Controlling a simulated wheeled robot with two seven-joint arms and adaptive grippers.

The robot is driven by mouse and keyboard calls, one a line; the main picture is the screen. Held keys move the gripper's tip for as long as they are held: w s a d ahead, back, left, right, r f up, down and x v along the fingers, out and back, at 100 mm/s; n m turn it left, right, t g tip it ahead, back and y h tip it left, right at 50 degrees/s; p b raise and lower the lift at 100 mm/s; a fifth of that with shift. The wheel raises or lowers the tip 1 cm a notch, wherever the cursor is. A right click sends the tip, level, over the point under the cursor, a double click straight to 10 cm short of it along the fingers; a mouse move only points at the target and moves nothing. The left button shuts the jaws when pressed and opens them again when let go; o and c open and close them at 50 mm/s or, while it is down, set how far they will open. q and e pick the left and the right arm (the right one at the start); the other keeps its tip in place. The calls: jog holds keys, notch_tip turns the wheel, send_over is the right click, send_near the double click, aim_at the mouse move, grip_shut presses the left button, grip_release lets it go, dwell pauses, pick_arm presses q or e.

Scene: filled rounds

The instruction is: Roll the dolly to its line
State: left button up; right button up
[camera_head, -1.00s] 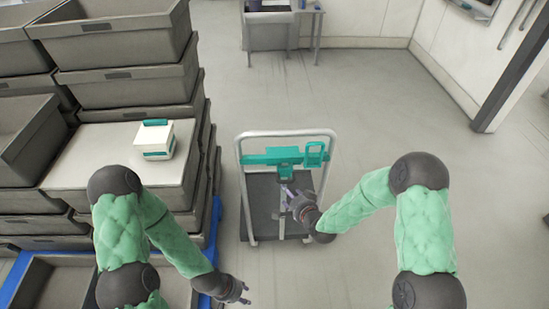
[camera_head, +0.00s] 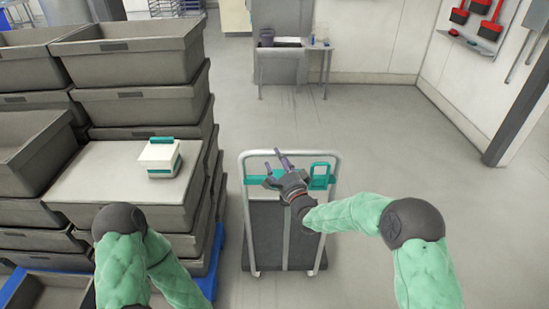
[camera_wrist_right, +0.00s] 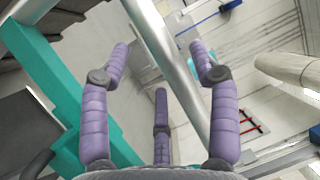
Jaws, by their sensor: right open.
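The dolly (camera_head: 266,238) stands on the floor ahead of me, with a dark grey deck, a pale metal handle frame and a teal crossbar. My right gripper (camera_head: 275,163) is at the upper part of the handle, its purple fingers spread and open. In the right wrist view the metal handle rail (camera_wrist_right: 172,70) passes between the open fingers of the gripper (camera_wrist_right: 160,62), and the teal bar (camera_wrist_right: 52,88) is at the left. I cannot tell whether any finger touches the rail. My left gripper is out of view. No floor line can be made out.
Stacked grey crates (camera_head: 140,105) on a blue pallet (camera_head: 212,262) stand close to the dolly's left. A white and teal box (camera_head: 159,158) sits on the crates. A small table (camera_head: 296,50) stands at the back. The floor (camera_head: 400,140) to the right is clear.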

aim_at(274, 155)
jog(key=shift+b+x, duration=0.3)
jog(key=shift+x, duration=1.25)
grip_shut()
